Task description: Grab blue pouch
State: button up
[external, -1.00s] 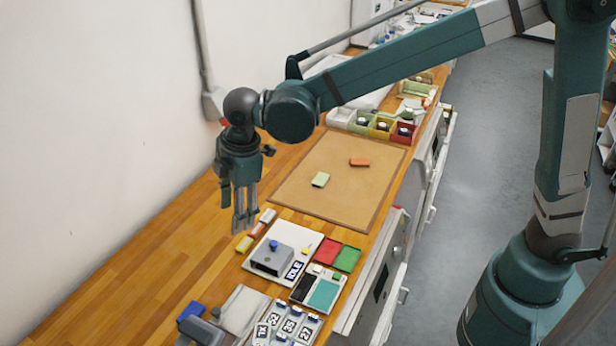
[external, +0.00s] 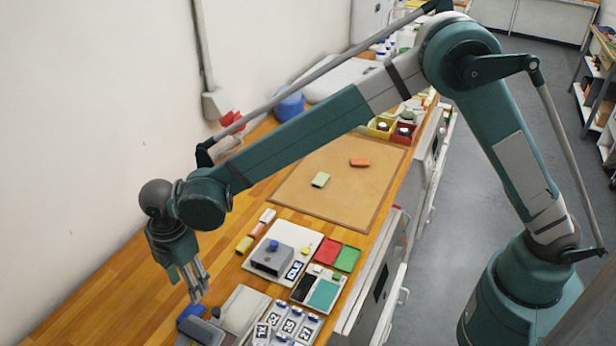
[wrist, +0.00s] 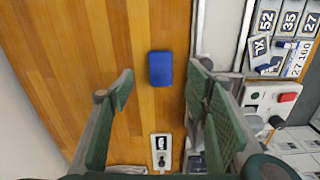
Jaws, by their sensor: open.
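The blue pouch (external: 190,311) lies on the wooden bench near the bottom of the external view, partly behind a grey item. In the wrist view the blue pouch (wrist: 161,68) lies flat on bare wood, upper centre, between the lines of the two fingers. My gripper (external: 198,292) is open and empty, pointing down above and just behind the pouch. Its green-padded fingers (wrist: 164,82) are spread wide on either side in the wrist view. The pouch appears below the fingertips; the exact height gap cannot be told.
A grey device (wrist: 161,150) stands close to the pouch. A tray of number tags (external: 288,322) and a light grey plate (external: 245,308) are nearby. A rounded blue object (external: 290,106) sits far back near the wall. Bare wood lies left of the pouch.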

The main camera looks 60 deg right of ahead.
aim_at(189, 310)
jog(key=shift+w+a+f+n, duration=0.15)
jog(key=shift+a+f+n, duration=0.15)
jog(key=shift+a+f, duration=0.8)
jog(key=shift+d+f, duration=0.1)
jog(key=shift+f, duration=0.05)
jog(key=shift+f, duration=1.25)
jog(key=shift+f, duration=2.6)
jog(key=shift+c, duration=0.4)
jog(key=c, duration=0.9)
